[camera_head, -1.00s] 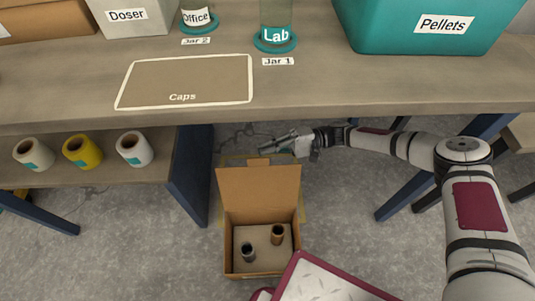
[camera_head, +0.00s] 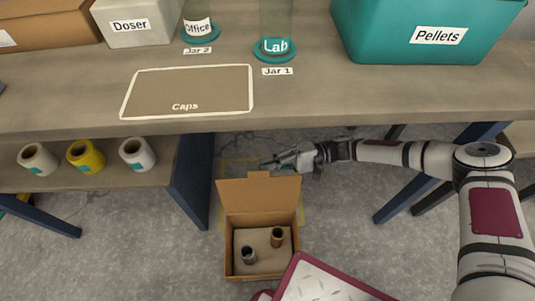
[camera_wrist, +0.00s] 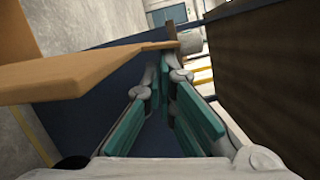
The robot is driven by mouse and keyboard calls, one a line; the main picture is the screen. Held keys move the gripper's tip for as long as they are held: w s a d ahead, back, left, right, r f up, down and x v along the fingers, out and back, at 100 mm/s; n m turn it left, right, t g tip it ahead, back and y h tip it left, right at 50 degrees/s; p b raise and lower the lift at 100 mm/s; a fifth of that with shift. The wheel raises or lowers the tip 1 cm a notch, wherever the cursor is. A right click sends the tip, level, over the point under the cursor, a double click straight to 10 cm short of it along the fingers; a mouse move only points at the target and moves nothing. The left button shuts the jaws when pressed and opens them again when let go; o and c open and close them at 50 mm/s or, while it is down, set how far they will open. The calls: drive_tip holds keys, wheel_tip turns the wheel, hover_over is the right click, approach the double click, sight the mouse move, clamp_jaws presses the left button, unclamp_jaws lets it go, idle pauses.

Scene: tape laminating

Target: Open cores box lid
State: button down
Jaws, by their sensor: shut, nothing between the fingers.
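The cores box (camera_head: 229,258) is an open-topped cardboard box on the floor below the table. Its lid (camera_head: 258,196) stands up at the back, swung away from the opening, with a small tab on its top edge. My gripper (camera_head: 268,164) is just behind the lid's top edge, near the tab. In the wrist view my gripper (camera_wrist: 166,65) has its teal-padded fingers shut with nothing between them. The cardboard lid (camera_wrist: 85,72) reaches in from the left to the fingertips; I cannot tell whether they touch.
The table (camera_head: 330,105) overhangs behind the box. A blue table leg (camera_head: 189,180) and a shelf with several rolls (camera_head: 86,156) are at left. A maroon-edged panel (camera_head: 320,282) lies close to the box's front right.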

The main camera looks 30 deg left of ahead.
drive_tip(key=shift+s+d+r, duration=0.1)
drive_tip(key=shift+s+d, duration=0.2)
drive_tip(key=shift+s, duration=0.15)
idle(0.4)
